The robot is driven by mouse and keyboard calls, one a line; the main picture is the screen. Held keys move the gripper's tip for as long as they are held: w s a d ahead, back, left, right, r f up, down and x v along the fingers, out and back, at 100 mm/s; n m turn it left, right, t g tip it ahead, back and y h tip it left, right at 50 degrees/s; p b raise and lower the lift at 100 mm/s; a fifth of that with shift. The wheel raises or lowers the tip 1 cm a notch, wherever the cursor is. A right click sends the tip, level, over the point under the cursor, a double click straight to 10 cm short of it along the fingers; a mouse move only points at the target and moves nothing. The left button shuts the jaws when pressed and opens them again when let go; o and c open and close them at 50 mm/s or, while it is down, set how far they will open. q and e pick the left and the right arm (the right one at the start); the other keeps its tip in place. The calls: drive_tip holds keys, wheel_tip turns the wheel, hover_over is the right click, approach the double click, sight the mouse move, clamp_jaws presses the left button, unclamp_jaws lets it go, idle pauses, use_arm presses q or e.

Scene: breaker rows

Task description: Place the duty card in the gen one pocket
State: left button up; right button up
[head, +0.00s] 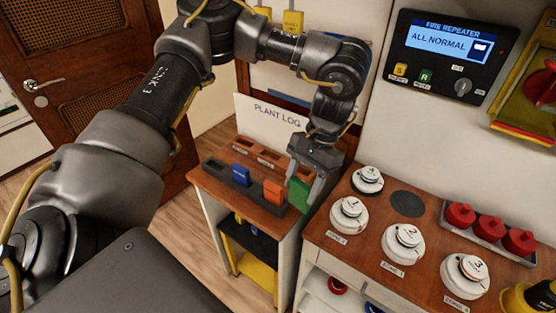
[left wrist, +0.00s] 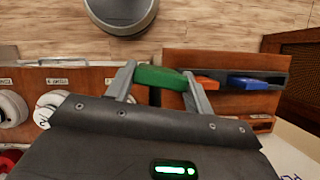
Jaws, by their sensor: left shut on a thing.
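My left gripper (head: 305,180) is shut on a green card (head: 298,196), which also shows between its fingers in the left wrist view (left wrist: 160,77). The card is at the right end of a dark slotted rack (head: 215,169); I cannot tell whether its lower edge is still in the rack. A blue card (head: 240,174) and an orange card (head: 273,191) stand in that rack. Behind it is a brown wooden row of labelled pockets (head: 266,161), partly covered by my gripper. The labels are too small to read. My right gripper is not in view.
To the right, a wooden counter (head: 345,240) holds several white round detectors (head: 403,244) and a tray of red domes (head: 490,226). A fire repeater panel (head: 448,55) is on the wall.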

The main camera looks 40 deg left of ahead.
use_arm(q)
drive_tip(key=w+a+r+m+t, duration=0.1)
drive_tip(key=w+a+m+t, duration=0.2)
drive_tip(key=m, duration=0.8)
drive_tip(key=w+a+r+m+t, duration=0.1)
drive_tip(key=a+m+t, duration=0.3)
drive_tip(key=m, duration=0.8)
drive_tip(key=w+a+r+m+t, duration=0.1)
drive_tip(key=w+a+m+t, duration=0.3)
drive_tip(key=m, duration=0.7)
drive_tip(key=shift+w+a+f+g+h+b, duration=0.1)
drive_tip(key=shift+w+a+f+g+b, duration=0.45)
drive_tip(key=shift+w+a+f, duration=1.2)
drive_tip(key=shift+w+a+f+g+h+b, duration=0.15)
drive_tip(key=shift+w+a+f+b, duration=0.75)
drive_tip(key=shift+a+f, duration=1.45)
drive_tip(key=shift+w+a+f+g+h+b, duration=0.1)
drive_tip(key=shift+w+a+f+g+b, duration=0.4)
drive_tip(key=shift+w+a+f, duration=1.55)
drive_tip(key=shift+s+d+f, duration=0.35)
drive_tip(key=shift+s+d, duration=0.05)
drive_tip(key=shift+s, duration=0.25)
drive_tip(key=shift+f, duration=0.1)
